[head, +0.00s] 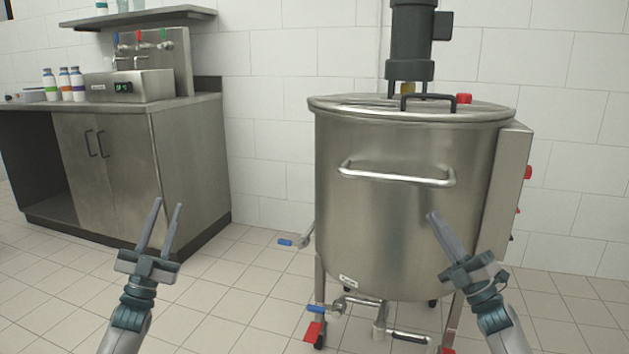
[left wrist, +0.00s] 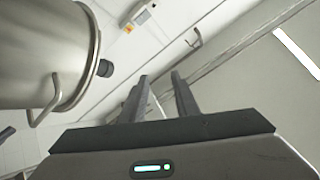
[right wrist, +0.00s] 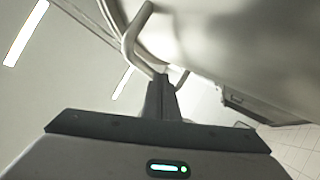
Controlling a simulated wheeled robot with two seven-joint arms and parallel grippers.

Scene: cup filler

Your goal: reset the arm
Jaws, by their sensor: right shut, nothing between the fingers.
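My left gripper (head: 165,222) is raised in front of the counter, with its two fingers apart and nothing between them. The left wrist view also shows its fingers (left wrist: 160,95) apart and empty. My right gripper (head: 435,218) is raised in front of the steel tank (head: 385,225), with its fingers together and pointing up. In the right wrist view its fingers (right wrist: 161,90) are closed with nothing seen between them. The tank's bar handle (head: 397,177) is above and to the left of the right gripper in the head view. I cannot tell whether the right fingers touch the tank.
A steel cabinet (head: 130,165) at the left carries a tap unit (head: 130,85) and several small bottles (head: 64,84). Blue-handled valves (head: 287,242) and red-pedalled casters (head: 314,331) stick out around the tank's lower part. The tiled floor (head: 240,290) between cabinet and tank is clear.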

